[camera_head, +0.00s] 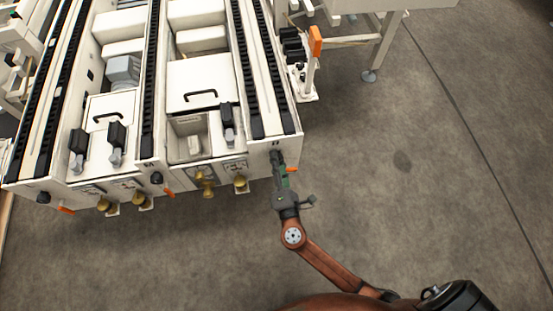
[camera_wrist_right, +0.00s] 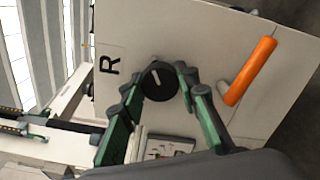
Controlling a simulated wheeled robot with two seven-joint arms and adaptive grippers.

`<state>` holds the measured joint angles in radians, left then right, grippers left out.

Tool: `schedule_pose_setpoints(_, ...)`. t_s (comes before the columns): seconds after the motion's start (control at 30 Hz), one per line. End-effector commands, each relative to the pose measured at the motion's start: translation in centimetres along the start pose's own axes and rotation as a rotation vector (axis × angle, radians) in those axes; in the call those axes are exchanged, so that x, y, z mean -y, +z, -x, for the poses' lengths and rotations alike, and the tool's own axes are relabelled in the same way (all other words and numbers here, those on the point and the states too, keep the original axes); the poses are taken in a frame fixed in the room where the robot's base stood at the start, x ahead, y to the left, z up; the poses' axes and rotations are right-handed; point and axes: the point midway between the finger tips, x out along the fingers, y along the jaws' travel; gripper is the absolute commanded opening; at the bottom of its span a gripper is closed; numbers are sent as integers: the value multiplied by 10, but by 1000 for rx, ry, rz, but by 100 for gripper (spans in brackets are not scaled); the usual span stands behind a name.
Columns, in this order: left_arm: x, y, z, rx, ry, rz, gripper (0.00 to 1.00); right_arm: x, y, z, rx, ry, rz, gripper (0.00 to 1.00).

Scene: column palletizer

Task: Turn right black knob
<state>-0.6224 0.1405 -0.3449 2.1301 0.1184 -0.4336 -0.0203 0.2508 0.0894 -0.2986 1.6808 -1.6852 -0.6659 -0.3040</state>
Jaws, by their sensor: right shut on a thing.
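The right black knob (camera_wrist_right: 158,84) is round, with a white mark on its face, and sits on a white panel beside a printed letter R. My right gripper (camera_wrist_right: 162,82) is shut on this knob, with one green-and-black finger on each side of it. In the head view my right gripper (camera_head: 279,162) reaches the front face of the machine's right end and hides the knob there. My left gripper is not in view.
An orange handle (camera_wrist_right: 251,71) sticks out of the panel just right of the fingers. Other black knobs (camera_head: 156,178) and brass-coloured fittings (camera_head: 205,184) line the machine's front (camera_head: 262,160). The floor in front and to the right is clear.

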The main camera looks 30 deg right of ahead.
Motion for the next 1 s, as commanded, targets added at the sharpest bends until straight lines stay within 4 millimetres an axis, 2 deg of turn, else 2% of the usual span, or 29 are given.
schedule_pose_setpoints(0.43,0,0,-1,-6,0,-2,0,0,-1,0,-3,0,-9,5)
schedule_pose_setpoints(0.47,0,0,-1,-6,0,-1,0,0,-1,0,-3,0,-9,30)
schedule_pose_setpoints(0.5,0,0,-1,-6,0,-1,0,0,-1,0,-3,0,-8,33)
schedule_pose_setpoints(0.7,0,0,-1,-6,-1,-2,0,0,-1,0,-2,0,-8,47)
schedule_pose_setpoints(1.0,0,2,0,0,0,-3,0,0,0,2,-1,0,-8,47)
